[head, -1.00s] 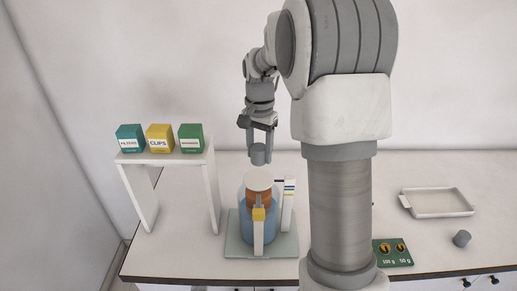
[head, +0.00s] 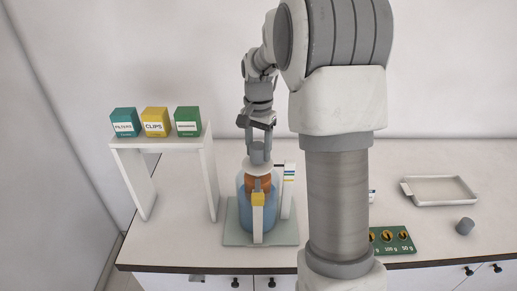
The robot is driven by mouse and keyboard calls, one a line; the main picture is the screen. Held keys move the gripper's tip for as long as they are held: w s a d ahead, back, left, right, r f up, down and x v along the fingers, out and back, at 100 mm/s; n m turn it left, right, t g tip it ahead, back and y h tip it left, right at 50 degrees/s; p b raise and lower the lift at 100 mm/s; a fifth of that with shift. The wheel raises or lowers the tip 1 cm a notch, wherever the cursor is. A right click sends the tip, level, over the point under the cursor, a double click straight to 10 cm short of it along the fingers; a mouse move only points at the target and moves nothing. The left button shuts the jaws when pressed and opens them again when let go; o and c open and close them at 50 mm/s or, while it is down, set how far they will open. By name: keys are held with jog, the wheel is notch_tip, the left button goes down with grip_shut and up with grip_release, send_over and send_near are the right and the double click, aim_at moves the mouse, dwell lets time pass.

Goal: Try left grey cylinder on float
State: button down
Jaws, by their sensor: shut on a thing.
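My gripper (head: 258,142) is shut on a grey cylinder (head: 258,156) and holds it upright over the float. The float has a pale round top plate (head: 257,168) and an orange body (head: 258,184), in a jar of blue liquid (head: 246,213). The cylinder's lower end is at the plate; I cannot tell whether it touches. A second grey cylinder (head: 466,226) lies on the right of the bench.
The jar stands on a grey-green base (head: 232,238) with a yellow-marked post (head: 258,199) in front and a white striped upright (head: 288,190) behind. A white shelf (head: 206,160) with several labelled boxes is left. A green weight board (head: 398,238) and a white tray (head: 440,190) are right.

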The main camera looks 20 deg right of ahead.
aim_at(258, 144)
jog(key=shift+f+b, duration=0.45)
jog(key=shift+f, duration=0.2)
jog(key=shift+c, duration=1)
grip_release()
notch_tip(258, 144, up, 17)
jog(key=s+a+n+t+b, duration=0.25)
jog(key=s+a+n, duration=0.3)
jog(key=s, duration=0.65)
jog(key=s+a+f+n+t, duration=0.1)
jog(key=s+a+f+n, duration=0.1)
jog(key=s+f, duration=0.2)
jog(key=s+a+f+n+t, duration=0.2)
jog(key=s+f+n, duration=0.1)
jog(key=s, duration=0.5)
jog(key=shift+s+a+f, duration=0.35)
jog(key=shift+a+f, duration=0.05)
jog(key=shift+f, duration=0.1)
